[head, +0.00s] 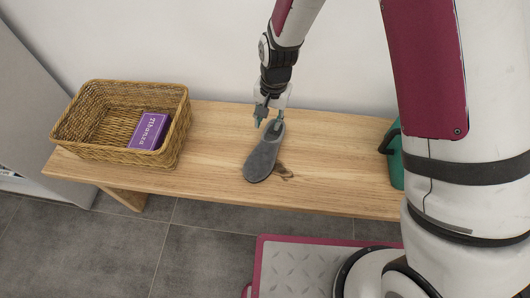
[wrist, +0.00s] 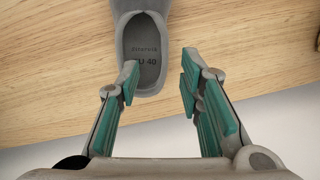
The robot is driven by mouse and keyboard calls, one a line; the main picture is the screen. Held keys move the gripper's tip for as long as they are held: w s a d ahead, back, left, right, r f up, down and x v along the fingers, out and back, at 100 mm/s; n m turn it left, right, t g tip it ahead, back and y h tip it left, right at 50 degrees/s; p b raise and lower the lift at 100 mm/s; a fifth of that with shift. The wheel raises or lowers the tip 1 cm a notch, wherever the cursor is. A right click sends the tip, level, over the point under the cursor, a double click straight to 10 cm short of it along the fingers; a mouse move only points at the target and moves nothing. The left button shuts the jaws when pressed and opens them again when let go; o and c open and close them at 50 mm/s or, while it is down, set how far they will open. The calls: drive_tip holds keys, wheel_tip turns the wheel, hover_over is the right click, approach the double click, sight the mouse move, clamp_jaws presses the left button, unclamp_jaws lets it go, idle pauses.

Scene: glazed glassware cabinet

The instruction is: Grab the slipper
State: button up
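A grey slipper (head: 263,155) lies on the wooden bench, its toe toward the front edge and its opening toward the wall. My gripper (head: 267,124) is at its heel end, pointing down. In the wrist view the slipper (wrist: 125,20) shows its open heel and insole with the number 40. My gripper (wrist: 158,82) is open there, with a gap between its green-padded fingers. The left fingertip overlaps the heel rim in the picture; the right one is over bare wood. I cannot tell whether a finger touches the slipper.
A wicker basket (head: 88,149) with a purple box (head: 150,131) stands on the left of the bench (head: 330,165). A small brown item (head: 284,172) lies beside the slipper. A green object (head: 394,160) is at the right end, partly hidden by my body. The wall is close behind.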

sight(266, 128)
drive_tip(key=f, duration=0.1)
drive_tip(key=f+b, duration=0.1)
drive_tip(key=f, duration=0.1)
drive_tip(key=f+b, duration=0.1)
drive_tip(key=f, duration=0.1)
drive_tip(key=shift+w+a, duration=0.15)
drive_tip(key=shift+a, duration=0.15)
drive_tip(key=shift+r, duration=0.1)
clamp_jaws()
